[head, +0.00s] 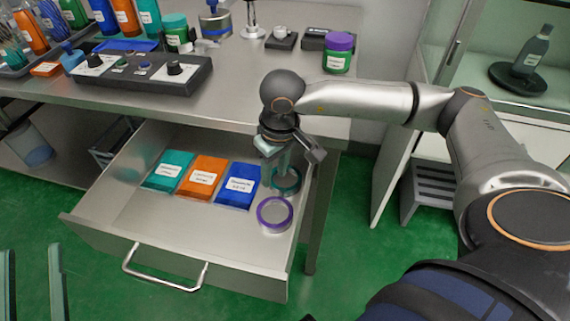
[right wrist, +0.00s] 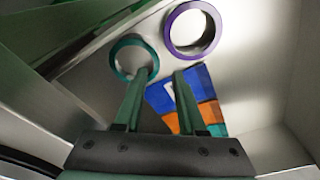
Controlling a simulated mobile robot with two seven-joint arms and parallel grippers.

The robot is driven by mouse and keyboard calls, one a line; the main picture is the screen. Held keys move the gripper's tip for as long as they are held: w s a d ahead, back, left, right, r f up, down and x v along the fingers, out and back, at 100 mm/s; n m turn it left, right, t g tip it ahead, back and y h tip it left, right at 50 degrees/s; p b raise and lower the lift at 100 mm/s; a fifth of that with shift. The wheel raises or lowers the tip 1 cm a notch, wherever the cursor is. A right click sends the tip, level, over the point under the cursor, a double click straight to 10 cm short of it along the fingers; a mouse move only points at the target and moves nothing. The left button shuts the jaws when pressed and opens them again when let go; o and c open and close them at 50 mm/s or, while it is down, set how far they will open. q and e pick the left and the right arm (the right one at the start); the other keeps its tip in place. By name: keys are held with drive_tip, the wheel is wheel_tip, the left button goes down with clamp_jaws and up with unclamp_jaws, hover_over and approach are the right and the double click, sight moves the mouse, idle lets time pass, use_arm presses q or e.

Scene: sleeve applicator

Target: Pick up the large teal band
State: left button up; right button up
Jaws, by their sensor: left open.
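The teal band (head: 286,191) is a ring at the right side of the open drawer, behind a purple-rimmed ring (head: 260,213). My right gripper (head: 281,172) points down over the teal band and partly hides it. In the right wrist view its fingers (right wrist: 160,72) are apart with nothing between them. There the left fingertip overlaps the near rim of the teal band (right wrist: 114,58); I cannot tell whether they touch. The purple ring (right wrist: 169,32) lies beyond the fingers. My left gripper (head: 31,248) is open and empty at the lower left, away from the drawer.
Teal (head: 168,170), orange (head: 202,176) and blue (head: 238,186) labelled packs lie in the drawer (head: 170,240), left of the rings. The drawer's front half is mostly bare. The bench above holds a control box (head: 140,75) and a purple-lidded jar (head: 339,52).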

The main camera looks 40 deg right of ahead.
sight(273, 192)
drive_tip(key=f, duration=0.3)
drive_tip(key=f+b, duration=0.1)
drive_tip(key=shift+w+f, duration=0.4)
use_arm(q)
drive_tip(key=s+r+m+t+h, duration=0.1)
drive_tip(key=s+r+m+h, duration=0.2)
drive_tip(key=r+h, duration=0.1)
drive_tip(key=shift+s+d+r, duration=0.25)
drive_tip(key=shift+d+r, duration=0.05)
drive_tip(key=shift+r, duration=0.55)
use_arm(e)
clamp_jaws()
use_arm(q)
drive_tip(key=shift+h, duration=0.4)
